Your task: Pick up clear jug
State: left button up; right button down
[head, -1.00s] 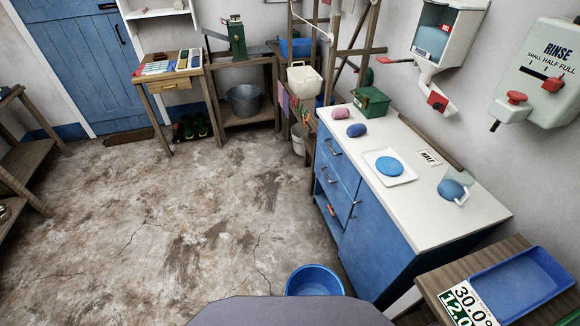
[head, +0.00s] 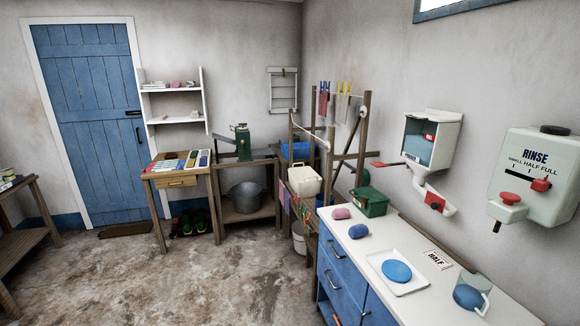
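The clear jug (head: 469,298) appears to be the small see-through vessel with a pale handle near the right end of the white counter. Something blue shows in or through it, and I cannot tell which. It stands just right of a white tray (head: 416,284) with a round blue piece (head: 396,271) on it. Neither of my grippers is in view.
The white counter (head: 375,245) over blue drawers also bears a pink lump (head: 341,213), a blue-purple lump (head: 358,231), a green box (head: 370,202) and a HALF card (head: 438,259). A RINSE dispenser (head: 535,165) hangs above. Open floor (head: 190,285) lies left of the counter.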

aim_at(472, 288)
jog(key=z, duration=1)
jog(key=k+j, duration=0.2)
jog(key=j, duration=0.15)
jog(key=k+j, duration=0.15)
jog(key=j, duration=0.2)
jog(key=k+j, duration=0.2)
jog(key=j, duration=0.15)
